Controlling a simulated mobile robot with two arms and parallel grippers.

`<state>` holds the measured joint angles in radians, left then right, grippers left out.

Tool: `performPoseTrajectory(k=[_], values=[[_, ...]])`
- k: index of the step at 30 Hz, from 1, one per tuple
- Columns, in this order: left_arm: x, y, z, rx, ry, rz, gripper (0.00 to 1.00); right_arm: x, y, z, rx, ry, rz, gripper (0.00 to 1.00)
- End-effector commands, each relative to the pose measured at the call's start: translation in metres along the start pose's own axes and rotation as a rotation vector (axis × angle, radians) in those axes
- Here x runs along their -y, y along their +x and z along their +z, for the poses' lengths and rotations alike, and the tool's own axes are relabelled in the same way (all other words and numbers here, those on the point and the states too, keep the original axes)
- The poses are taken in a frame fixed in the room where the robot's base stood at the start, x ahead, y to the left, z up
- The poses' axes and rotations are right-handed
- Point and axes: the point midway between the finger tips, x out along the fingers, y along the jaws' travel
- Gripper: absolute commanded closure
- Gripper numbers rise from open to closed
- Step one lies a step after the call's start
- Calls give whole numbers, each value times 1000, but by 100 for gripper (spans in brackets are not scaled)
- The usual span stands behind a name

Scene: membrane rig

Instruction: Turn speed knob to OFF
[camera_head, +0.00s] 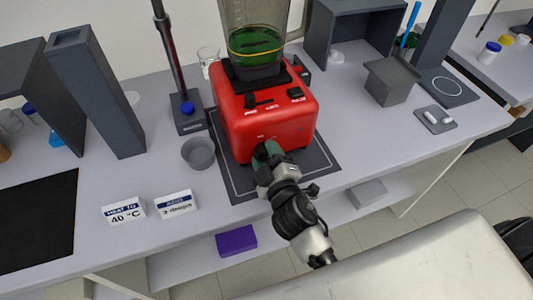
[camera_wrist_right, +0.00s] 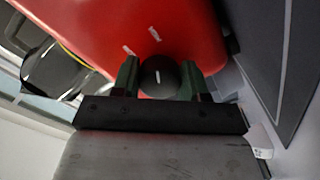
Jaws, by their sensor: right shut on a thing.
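A red blender base (camera_head: 270,123) stands on a dark mat on the bench, with a clear jar of green contents (camera_head: 256,42) on top. My right gripper (camera_head: 266,150) reaches the lower front of the base and hides the speed knob there in the head view. In the right wrist view the dark round speed knob (camera_wrist_right: 158,78) shows a white pointer line and sits between the two green fingers of my right gripper (camera_wrist_right: 159,80), which is shut on it. White marks (camera_wrist_right: 155,34) are on the red face near the knob. My left gripper is not in view.
A grey bowl (camera_head: 198,153) and a stand with a rod (camera_head: 188,113) are left of the blender. Two small signs (camera_head: 124,211) stand at the front left. A grey bin (camera_head: 392,80) stands at right. The bench between mat and bin is clear.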

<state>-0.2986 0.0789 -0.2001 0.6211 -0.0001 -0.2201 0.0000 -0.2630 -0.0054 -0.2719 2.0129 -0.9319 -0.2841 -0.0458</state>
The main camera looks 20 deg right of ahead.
Motion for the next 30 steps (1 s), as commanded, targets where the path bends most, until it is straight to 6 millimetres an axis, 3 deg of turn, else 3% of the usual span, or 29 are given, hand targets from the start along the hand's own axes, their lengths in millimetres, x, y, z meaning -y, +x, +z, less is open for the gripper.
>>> performPoseTrajectory(k=[8,30], values=[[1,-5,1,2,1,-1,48,-1,0,-1,-1,-155,0,80],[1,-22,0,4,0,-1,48,-4,0,-2,-2,-852,0,80]])
